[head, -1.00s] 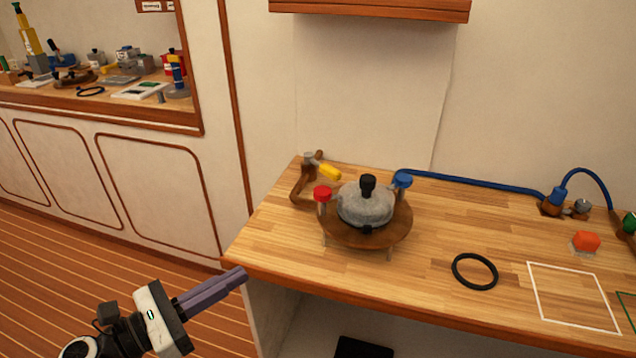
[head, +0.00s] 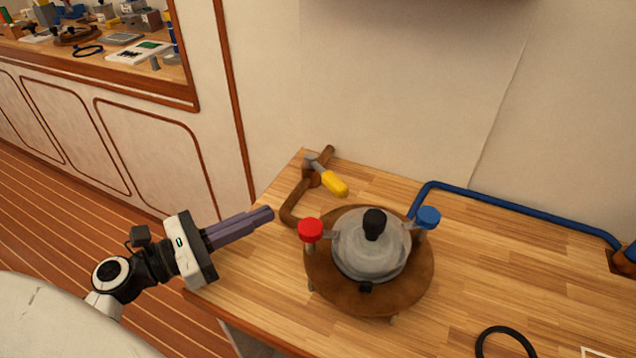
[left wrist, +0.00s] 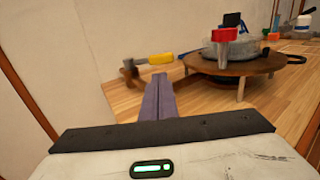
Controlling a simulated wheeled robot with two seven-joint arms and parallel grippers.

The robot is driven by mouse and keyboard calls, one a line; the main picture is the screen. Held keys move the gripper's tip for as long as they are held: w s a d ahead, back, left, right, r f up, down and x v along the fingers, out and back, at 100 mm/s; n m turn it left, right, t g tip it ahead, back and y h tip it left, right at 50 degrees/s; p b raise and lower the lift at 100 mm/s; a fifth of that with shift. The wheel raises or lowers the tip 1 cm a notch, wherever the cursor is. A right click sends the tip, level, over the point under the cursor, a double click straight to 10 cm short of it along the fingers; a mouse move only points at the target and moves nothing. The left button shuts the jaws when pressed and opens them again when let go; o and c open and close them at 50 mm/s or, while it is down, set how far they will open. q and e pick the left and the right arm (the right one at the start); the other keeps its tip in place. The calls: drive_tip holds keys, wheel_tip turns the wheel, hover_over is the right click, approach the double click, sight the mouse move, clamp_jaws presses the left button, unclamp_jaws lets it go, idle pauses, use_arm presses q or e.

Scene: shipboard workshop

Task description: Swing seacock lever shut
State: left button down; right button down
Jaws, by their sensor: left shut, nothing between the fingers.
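The seacock lever has a yellow grip (head: 335,184) and a grey metal end. It sits on a brown bent pipe (head: 292,207) at the back left of the bench, its grip pointing toward the lower right in the head view. In the left wrist view the yellow grip (left wrist: 160,59) shows just beyond my fingertips, pointing right. My right gripper is not in view.
A grey domed housing (head: 370,245) with red (head: 311,230) and blue (head: 428,217) caps stands on a round brown base (head: 410,285), right of the lever. A blue hose (head: 520,207) runs along the back. A black ring (head: 505,340) lies at the front right.

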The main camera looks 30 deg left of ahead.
sight(328, 186)
use_arm(q)
drive_tip(key=p+x, duration=0.1)
drive_tip(key=x, duration=1.1)
drive_tip(key=shift+d, duration=0.1)
